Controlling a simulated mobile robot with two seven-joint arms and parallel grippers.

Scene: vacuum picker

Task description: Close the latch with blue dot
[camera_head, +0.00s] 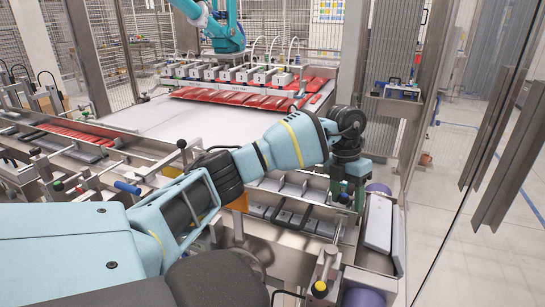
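My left arm reaches from the lower left to the right of the middle, and its gripper (351,190) points down over the right end of the machine's metal frame. The fingers are small and partly merged with what lies behind, so I cannot tell whether they are open or shut. A small blue spot (343,198) shows right at the fingertips; it may be the blue dot of the latch, whose body is mostly hidden. I cannot tell whether the gripper touches it. My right gripper is not in view.
A latch with a yellow dot (320,287) stands at the front, and one with a green dot (58,186) at the left. A blue handle (128,187) lies left of my arm. Red packs (240,97) lie under the suction row. A mesh fence and glass panel stand right.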

